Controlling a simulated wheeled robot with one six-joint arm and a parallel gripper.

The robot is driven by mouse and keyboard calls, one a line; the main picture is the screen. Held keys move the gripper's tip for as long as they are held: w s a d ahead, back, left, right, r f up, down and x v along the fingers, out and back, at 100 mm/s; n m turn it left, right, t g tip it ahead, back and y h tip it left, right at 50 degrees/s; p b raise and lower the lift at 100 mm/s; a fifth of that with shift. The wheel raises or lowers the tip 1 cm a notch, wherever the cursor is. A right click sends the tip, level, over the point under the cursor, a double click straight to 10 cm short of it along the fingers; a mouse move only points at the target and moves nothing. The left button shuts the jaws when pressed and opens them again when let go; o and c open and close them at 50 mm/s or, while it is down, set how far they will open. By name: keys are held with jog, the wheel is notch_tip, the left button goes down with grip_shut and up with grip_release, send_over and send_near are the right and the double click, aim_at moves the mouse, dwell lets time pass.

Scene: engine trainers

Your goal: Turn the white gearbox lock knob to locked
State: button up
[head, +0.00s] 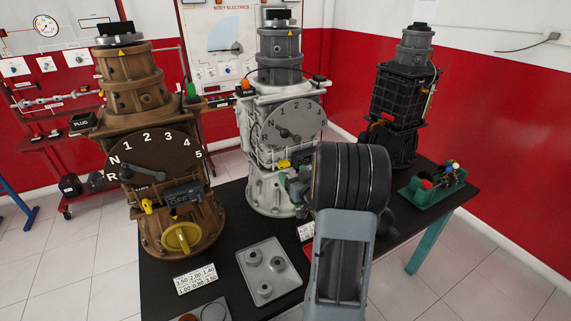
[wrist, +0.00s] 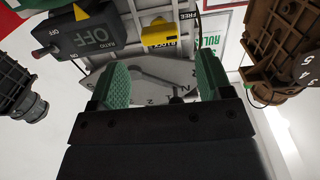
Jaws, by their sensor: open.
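The white gearbox (head: 270,190) stands in the middle of the black bench. Its yellow lock knob (head: 283,163) sits below the numbered dial (head: 292,124), just left of my arm. In the wrist view the yellow knob (wrist: 165,33) shows near the top, beside a FREE label (wrist: 188,15) and a second label I cannot read clearly. Whether it points to free or locked I cannot tell. My gripper (wrist: 162,80) is open and empty, its green fingertips apart, with the dial plate behind them. The knob appears beyond the fingertips, not between them. In the head view my arm mostly hides the gripper.
A dark switch box (wrist: 92,38) reading OFF sits left of the knob in the wrist view. A brown gearbox (head: 135,100) stands left and a black one (head: 405,100) right. A grey plate (head: 268,272) and a green stand (head: 435,188) are on the bench (head: 215,245).

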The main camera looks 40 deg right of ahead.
aim_at(285, 166)
jog(key=shift+w+d+p, duration=0.2)
jog(key=shift+w+p, duration=0.05)
jog(key=shift+w, duration=1.25)
jog(key=shift+w+d+p, duration=0.2)
jog(key=shift+w+p, duration=0.05)
jog(key=shift+w, duration=1.25)
jog(key=c, duration=0.9)
